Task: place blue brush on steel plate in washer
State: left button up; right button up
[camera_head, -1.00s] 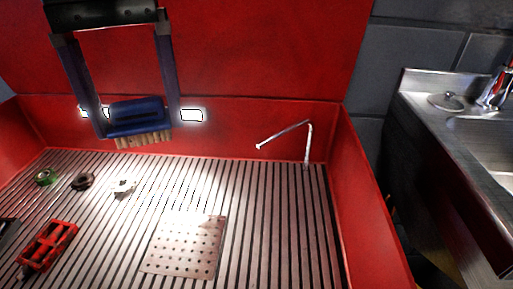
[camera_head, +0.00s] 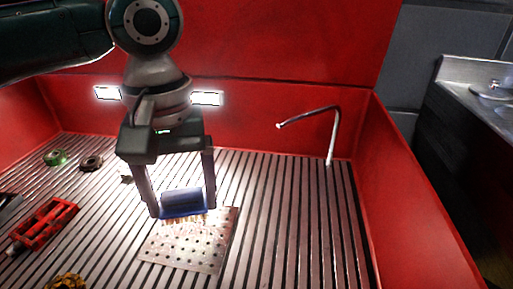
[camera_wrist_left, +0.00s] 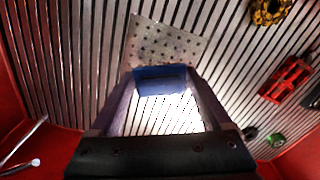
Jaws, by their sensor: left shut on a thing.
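The blue brush (camera_head: 183,202) is between the fingers of my left gripper (camera_head: 182,210), which is shut on it. Its pale bristles point down, over the far left part of the steel plate (camera_head: 190,250). I cannot tell whether the bristles touch the plate. The plate has many small holes and lies on the slatted floor of the red washer (camera_head: 290,90). In the left wrist view the brush (camera_wrist_left: 160,80) sits between the fingertips and overlaps the near edge of the plate (camera_wrist_left: 165,45). My right gripper is not in view.
A thin metal spout (camera_head: 320,112) stands at the back right of the washer. Slats right of the plate are clear.

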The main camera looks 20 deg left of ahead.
aim_at(184, 206)
pick_arm(q)
notch_tip(184, 206, down, 3)
jog(key=shift+f+b, duration=0.1)
jog(key=shift+b, duration=0.5)
jog(key=shift+f, duration=0.1)
jog(key=shift+f, duration=0.15)
jog(key=o, duration=1.2)
notch_tip(184, 206, up, 12)
jog(key=p, duration=0.4)
jog(key=shift+d+r+p, duration=0.1)
jog(key=shift+r+p, duration=0.1)
jog(key=shift+p, duration=0.15)
